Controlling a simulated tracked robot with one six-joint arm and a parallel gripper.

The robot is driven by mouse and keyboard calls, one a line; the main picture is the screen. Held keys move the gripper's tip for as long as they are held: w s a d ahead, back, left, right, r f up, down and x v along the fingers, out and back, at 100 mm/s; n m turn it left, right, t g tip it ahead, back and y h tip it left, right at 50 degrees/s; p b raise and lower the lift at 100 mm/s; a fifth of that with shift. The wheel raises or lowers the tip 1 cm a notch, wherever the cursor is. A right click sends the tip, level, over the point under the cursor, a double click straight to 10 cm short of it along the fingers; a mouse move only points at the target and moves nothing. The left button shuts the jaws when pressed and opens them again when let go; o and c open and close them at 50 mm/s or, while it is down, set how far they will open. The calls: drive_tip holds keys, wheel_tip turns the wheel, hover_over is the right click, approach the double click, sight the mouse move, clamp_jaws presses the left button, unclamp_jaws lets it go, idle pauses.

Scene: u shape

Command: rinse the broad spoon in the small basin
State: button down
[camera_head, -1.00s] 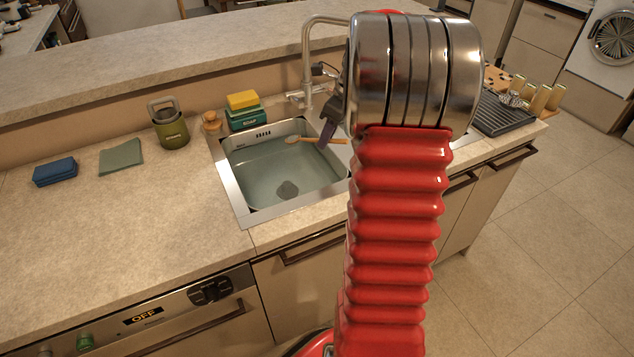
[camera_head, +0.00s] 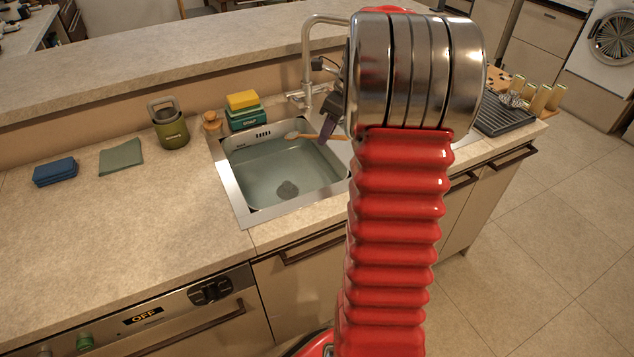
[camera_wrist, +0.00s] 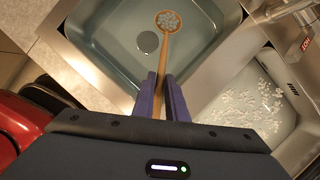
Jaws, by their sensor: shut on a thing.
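The broad spoon (camera_wrist: 168,22) has a wooden handle and a bowl carrying whitish foam or bits in the wrist view. My gripper (camera_wrist: 162,90) is shut on its handle, with a purple finger on each side. In the head view the spoon (camera_head: 291,135) points left from my gripper (camera_head: 328,128), over the back right of a basin with clear water (camera_head: 270,175). The spoon looks to be above the water. That basin (camera_wrist: 110,50) has a round drain. A second basin (camera_wrist: 255,100) with white suds lies right of it in the wrist view; my arm hides it in the head view. I cannot tell which is smaller.
The faucet (camera_head: 308,60) rises behind the basins, close to my gripper. The counter at the left is mostly clear.

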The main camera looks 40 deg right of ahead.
drive_tip(key=shift+r, duration=0.9)
